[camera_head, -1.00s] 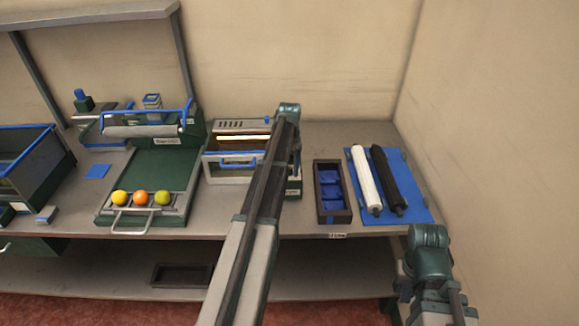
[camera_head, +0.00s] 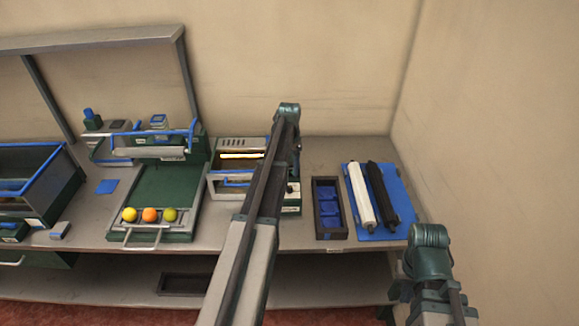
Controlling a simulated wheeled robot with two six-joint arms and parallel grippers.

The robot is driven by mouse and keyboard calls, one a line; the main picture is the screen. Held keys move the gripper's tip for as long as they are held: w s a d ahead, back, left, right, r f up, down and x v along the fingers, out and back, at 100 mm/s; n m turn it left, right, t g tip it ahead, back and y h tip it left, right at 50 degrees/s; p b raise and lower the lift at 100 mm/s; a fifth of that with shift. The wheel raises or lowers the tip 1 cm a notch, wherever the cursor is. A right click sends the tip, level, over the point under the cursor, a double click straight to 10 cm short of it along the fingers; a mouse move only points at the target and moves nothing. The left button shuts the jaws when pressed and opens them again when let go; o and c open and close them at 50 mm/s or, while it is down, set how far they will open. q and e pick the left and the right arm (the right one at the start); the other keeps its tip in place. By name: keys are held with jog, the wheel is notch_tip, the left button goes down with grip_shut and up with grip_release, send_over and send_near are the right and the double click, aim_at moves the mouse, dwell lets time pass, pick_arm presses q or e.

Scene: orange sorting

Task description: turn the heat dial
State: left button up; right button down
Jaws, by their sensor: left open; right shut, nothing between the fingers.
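The heater box (camera_head: 228,155), with a glowing bar inside and a blue handle on its front, stands on the bench in the middle. Its dark green right end (camera_head: 291,205) shows beside my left arm, with a small pale round spot that may be the heat dial (camera_head: 293,187). My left arm crosses in front of the box and hides part of it. My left gripper (camera_head: 296,168) hangs just above that right end, open; its fingertips are mostly hidden. My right arm's bend shows at the lower right; its gripper is out of view.
A green tray (camera_head: 165,190) with a yellow, an orange and a green fruit lies left of the box. A dark bin (camera_head: 316,232) with blue pieces and a blue mat (camera_head: 395,228) with a white and a black roller lie right. The wall (camera_head: 480,150) closes the right side.

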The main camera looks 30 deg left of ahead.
pick_arm(q)
notch_tip(320, 180, up, 4)
jog(key=p, duration=0.3)
pick_arm(e)
notch_tip(320, 180, up, 4)
jog(key=shift+r, duration=0.1)
pick_arm(q)
jog(key=s+d+f+b, duration=0.2)
jog(key=s+d, duration=0.3)
jog(key=d, duration=0.6)
jog(key=s+d+f+b, duration=0.3)
jog(key=s+d, duration=0.2)
jog(key=d, duration=0.7)
jog(key=s+d+f+b, duration=0.1)
jog(key=s+d+b, duration=0.1)
jog(key=s+d, duration=0.5)
jog(key=s+d+f+m+y+b, duration=0.1)
jog(key=s+d+f+b, duration=0.1)
jog(key=s+d, duration=0.5)
jog(key=s, duration=0.3)
jog(key=shift+f, duration=0.3)
pick_arm(e)
notch_tip(320, 180, down, 9)
